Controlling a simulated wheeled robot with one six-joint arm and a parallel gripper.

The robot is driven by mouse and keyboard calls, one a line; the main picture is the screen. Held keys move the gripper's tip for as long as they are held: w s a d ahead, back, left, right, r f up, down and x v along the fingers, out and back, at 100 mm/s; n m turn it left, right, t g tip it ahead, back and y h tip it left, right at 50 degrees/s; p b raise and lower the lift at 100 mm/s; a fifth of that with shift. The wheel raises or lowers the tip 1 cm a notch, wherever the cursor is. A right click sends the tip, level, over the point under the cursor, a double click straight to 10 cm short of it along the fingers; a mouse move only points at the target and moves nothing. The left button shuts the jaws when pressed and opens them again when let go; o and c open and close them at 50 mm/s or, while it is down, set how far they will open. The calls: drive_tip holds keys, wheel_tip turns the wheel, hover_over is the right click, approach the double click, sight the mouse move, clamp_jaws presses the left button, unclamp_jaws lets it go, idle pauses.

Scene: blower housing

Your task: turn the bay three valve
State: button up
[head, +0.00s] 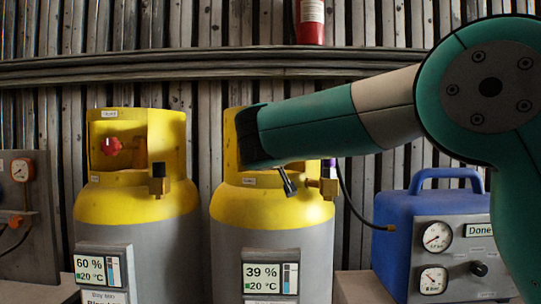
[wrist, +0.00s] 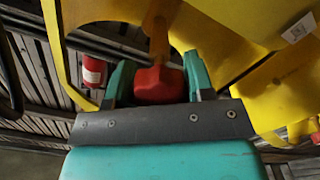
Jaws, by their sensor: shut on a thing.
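My gripper (wrist: 158,75) is shut on a red valve knob (wrist: 157,88) in the wrist view, with one green finger on each side. The knob sits on a brass stem (wrist: 157,38) inside the opening of a yellow collar (wrist: 235,25). In the head view my arm reaches to the right-hand grey and yellow cylinder (head: 270,212), whose display (head: 269,277) reads 39 % and 20 °C. My arm hides that cylinder's knob there. I cannot read a bay number on this cylinder.
A second cylinder (head: 137,205) with a red knob (head: 111,146) stands to the left, its display reading 60 %. A blue machine (head: 440,215) with gauges and a "Done" display stands right. A hose (head: 354,203) reaches it. A red extinguisher (head: 310,22) is behind.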

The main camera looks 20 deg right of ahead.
drive_tip(key=shift+f+m, duration=0.1)
drive_tip(key=shift+m, duration=0.2)
drive_tip(key=o, duration=0.9)
drive_tip(key=shift+s, duration=0.1)
drive_tip(key=b+v, duration=0.4)
drive_tip(key=v, duration=1.3)
drive_tip(key=shift+s, duration=0.1)
